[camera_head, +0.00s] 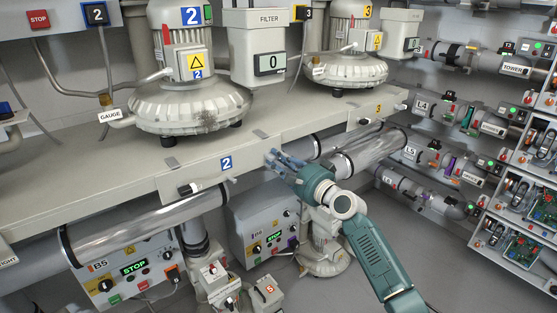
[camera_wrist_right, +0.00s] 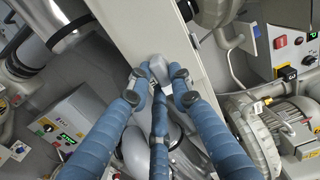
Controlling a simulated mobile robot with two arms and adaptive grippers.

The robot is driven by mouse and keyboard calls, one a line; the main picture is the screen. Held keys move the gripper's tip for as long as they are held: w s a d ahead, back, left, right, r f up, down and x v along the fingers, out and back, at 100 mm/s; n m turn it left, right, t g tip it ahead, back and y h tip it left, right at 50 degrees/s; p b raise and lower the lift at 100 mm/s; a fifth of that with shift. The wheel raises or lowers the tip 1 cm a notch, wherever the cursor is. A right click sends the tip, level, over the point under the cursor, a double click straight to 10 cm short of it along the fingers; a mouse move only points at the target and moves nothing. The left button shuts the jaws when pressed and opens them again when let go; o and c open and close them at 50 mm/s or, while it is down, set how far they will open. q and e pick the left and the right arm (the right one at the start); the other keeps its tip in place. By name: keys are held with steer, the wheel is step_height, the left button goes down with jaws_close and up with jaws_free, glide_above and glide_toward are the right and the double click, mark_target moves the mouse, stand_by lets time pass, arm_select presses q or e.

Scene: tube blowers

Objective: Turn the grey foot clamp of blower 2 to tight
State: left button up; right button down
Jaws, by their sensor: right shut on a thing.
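Blower 2 (camera_head: 190,95) is a pale, round machine with a blue 2 sign, standing on the long grey bench. A blue 2 label (camera_head: 226,163) is on the bench's front face below it. My right gripper (camera_head: 274,158) is at that front face, right of the label. In the right wrist view my right gripper (camera_wrist_right: 158,80) has its blue fingers shut on a small grey piece (camera_wrist_right: 158,68) at the beam, which looks like the grey foot clamp. The fingers hide much of it, so its turn position cannot be told. My left gripper is not in view.
The bench's front beam (camera_head: 110,205) runs across the view. Clear tubes (camera_head: 370,153) lie under it. Control box B5 (camera_head: 130,268) and box B6 (camera_head: 262,225) stand below. Blower 3 (camera_head: 345,70) is to the right. Shelves with electronics (camera_head: 525,200) line the right side.

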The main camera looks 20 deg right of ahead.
steer(key=shift+f, duration=0.1)
steer(key=c, duration=1.5)
jaws_free()
steer(key=shift+c, duration=0.2)
steer(key=v, duration=1.2)
